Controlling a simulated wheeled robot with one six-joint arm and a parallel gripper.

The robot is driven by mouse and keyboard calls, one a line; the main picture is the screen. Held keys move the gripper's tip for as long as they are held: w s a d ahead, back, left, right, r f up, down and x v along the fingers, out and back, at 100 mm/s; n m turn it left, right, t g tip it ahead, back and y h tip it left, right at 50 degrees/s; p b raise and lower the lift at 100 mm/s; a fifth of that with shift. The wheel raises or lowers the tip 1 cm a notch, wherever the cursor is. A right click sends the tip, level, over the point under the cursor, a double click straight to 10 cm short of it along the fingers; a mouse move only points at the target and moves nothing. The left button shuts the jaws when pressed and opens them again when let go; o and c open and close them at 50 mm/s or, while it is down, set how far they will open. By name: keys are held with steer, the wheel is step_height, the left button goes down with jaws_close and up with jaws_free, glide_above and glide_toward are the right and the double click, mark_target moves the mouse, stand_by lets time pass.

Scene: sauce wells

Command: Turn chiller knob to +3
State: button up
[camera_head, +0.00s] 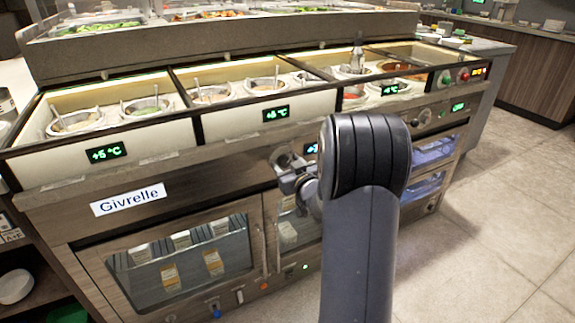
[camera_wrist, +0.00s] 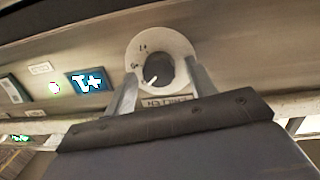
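The chiller knob (camera_wrist: 158,72) is a dark round knob with a white pointer line on a pale dial ring with small marks. In the wrist view it sits between the two fingers of my gripper (camera_wrist: 163,78), which stand apart on either side of it. I see no clear contact with the knob. The label plate (camera_wrist: 166,102) under it appears upside down and seems to read CHILLER. A lit display (camera_wrist: 87,81) beside it also appears upside down, possibly +7. In the head view my gripper (camera_head: 298,182) is at the front panel, and my arm hides part of the display (camera_head: 311,148).
Displays above read about +5 °C (camera_head: 106,151), +6 °C (camera_head: 276,113) and +4 °C (camera_head: 390,89). Sauce wells (camera_head: 75,122) line the counter top. Glass-fronted cabinets (camera_head: 190,262) lie below. Another knob (camera_head: 424,116) is on the panel at right. The tiled floor (camera_head: 490,225) is clear.

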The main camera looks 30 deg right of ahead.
steer(key=s+p, duration=0.2)
steer(key=s, duration=0.8)
steer(key=shift+s+a+r, duration=0.15)
steer(key=shift+s+r, duration=0.25)
steer(key=w, duration=0.3)
steer(key=w+b, duration=0.1)
steer(key=w, duration=0.3)
steer(key=w+b, duration=0.1)
steer(key=w, duration=0.3)
steer(key=shift+f, duration=0.4)
steer(key=shift+s, duration=0.15)
